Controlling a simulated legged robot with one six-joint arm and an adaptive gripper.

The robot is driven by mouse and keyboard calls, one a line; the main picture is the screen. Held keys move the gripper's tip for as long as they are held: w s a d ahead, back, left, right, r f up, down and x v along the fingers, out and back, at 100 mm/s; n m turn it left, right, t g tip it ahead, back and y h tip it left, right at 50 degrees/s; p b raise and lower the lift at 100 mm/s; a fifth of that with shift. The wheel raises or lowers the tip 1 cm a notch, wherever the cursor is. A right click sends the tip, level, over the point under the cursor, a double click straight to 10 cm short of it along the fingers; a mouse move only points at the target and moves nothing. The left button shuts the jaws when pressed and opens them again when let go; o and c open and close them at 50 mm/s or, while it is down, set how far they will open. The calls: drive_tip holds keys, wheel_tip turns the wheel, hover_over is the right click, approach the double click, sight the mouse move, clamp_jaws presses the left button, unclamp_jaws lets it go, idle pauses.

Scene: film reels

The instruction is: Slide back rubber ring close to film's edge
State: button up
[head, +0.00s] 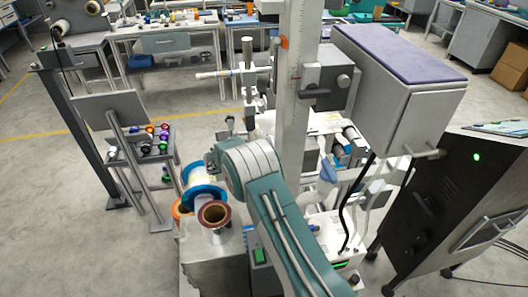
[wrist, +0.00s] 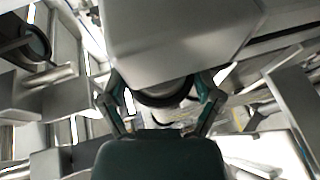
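In the wrist view, the two fingers of my gripper (wrist: 161,88) are spread wide, one on each side of a dark ring (wrist: 165,99). The ring sits at the lower end of a large smooth grey body (wrist: 180,40), which may be the film roll. The fingers come very close to the ring's sides; I cannot tell whether they press on it. In the head view, my arm hides the gripper and the ring.
In the head view, a blue-rimmed roll (head: 205,190) and a dark red spool (head: 214,214) stand left of my arm. A column (head: 297,110) and a grey box (head: 400,85) stand close beyond it. A rack of small coloured spools (head: 150,145) is at left.

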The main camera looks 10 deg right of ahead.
drive_tip(key=shift+f, duration=0.1)
drive_tip(key=c, duration=0.3)
drive_tip(key=shift+w+f, duration=0.2)
drive_tip(key=shift+w, duration=1.9)
drive_tip(key=shift+d, duration=0.1)
drive_tip(key=o, duration=1.1)
drive_tip(key=v, duration=1.2)
